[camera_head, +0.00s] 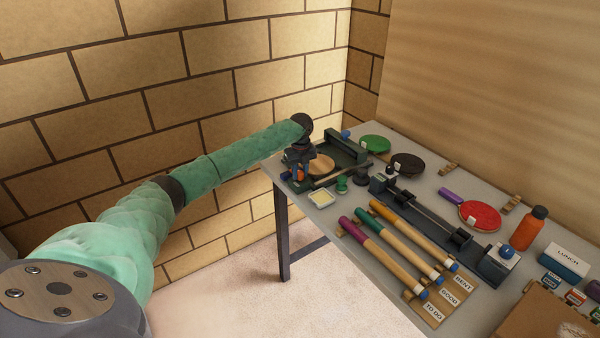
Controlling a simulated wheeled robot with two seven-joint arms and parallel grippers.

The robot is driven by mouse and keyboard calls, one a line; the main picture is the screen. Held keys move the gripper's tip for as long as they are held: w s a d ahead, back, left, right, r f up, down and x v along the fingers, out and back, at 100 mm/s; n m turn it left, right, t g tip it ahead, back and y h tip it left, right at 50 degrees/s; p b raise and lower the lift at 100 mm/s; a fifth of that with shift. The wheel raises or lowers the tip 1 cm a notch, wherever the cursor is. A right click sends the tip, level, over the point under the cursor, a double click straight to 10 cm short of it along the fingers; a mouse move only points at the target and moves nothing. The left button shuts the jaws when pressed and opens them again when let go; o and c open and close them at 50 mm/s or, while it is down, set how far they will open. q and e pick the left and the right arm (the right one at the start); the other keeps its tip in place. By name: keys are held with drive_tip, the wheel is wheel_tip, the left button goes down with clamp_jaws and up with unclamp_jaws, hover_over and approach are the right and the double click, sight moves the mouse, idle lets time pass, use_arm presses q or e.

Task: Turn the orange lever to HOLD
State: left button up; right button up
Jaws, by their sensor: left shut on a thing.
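My left arm reaches in from the left to the far left corner of the table. My left gripper (297,168) points down there and is shut on the orange lever (299,176), of which only a small orange part shows beside the fingers. The lever is at the left end of a dark green fixture (347,148) that holds a round wooden disc (321,164). The lever's angle and any HOLD mark cannot be made out. My right gripper is not in view.
The grey table (430,178) holds a dark rail jig (430,217), several handled rods (410,240), a green paddle (374,143), a black paddle (408,163), a red paddle (480,215), an orange bottle (527,230) and a lunch box (563,260). A brick wall stands close behind the arm.

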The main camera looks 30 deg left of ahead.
sight(301, 171)
use_arm(q)
drive_tip(key=shift+w+a+r, duration=0.1)
drive_tip(key=shift+r, duration=0.05)
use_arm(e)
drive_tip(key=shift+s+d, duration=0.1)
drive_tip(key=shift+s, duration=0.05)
use_arm(q)
drive_tip(key=o, duration=1)
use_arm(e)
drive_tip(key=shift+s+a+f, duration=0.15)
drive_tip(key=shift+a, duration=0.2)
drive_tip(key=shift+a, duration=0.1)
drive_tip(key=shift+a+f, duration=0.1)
use_arm(q)
drive_tip(key=shift+r+b, duration=0.3)
drive_tip(key=shift+b, duration=0.05)
wheel_tip(301, 171, up, 5)
drive_tip(key=shift+r+b, duration=0.2)
drive_tip(key=shift+b, duration=0.95)
drive_tip(key=shift+r, duration=0.8)
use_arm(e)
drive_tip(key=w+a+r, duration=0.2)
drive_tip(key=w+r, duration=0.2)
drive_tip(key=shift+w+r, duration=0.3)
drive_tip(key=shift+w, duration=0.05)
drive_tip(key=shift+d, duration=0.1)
